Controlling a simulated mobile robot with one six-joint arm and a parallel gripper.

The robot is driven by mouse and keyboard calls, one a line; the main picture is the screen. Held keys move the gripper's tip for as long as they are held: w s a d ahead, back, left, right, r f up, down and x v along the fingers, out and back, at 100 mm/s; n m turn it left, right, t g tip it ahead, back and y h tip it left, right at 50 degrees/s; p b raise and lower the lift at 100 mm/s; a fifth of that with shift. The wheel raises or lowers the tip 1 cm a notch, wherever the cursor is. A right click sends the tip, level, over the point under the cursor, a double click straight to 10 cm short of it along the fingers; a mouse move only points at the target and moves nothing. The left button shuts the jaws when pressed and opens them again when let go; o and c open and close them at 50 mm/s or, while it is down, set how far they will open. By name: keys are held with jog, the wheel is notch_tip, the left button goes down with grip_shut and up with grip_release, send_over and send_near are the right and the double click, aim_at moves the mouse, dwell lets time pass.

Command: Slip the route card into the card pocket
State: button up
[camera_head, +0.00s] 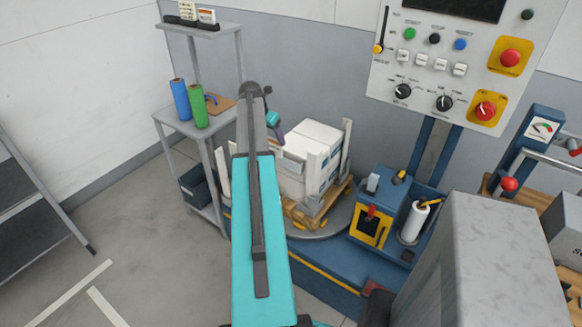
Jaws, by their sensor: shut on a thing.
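My teal arm reaches up through the middle of the view and bends over at its far end. My gripper (278,131) is small and dark below the teal wrist, beside the upper left of a stack of white cartons (317,140). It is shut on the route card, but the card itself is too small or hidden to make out. A pale grey panel (292,164) shows on the near side of the load, just below the gripper. I cannot tell whether it is the card pocket.
The cartons stand on a wooden pallet (327,205) with white corner posts, on a round turntable (327,224). A grey shelf stand (186,127) with blue and green rolls is at left. A control panel (452,62) and a blue-yellow unit (378,212) are at right. Floor at lower left is clear.

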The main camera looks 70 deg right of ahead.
jog(key=s+d+r, duration=0.1)
jog(key=s+d, duration=0.3)
jog(key=s, duration=0.2)
jog(key=shift+r, duration=0.3)
jog(key=shift+s, duration=0.1)
notch_tip(320, 180, down, 6)
jog(key=p, duration=0.2)
jog(key=shift+f, duration=0.15)
jog(key=shift+f, duration=0.1)
jog(key=shift+f+p, duration=0.55)
jog(key=shift+f, duration=1.2)
jog(key=shift+f, duration=0.1)
jog(key=o, duration=1.4)
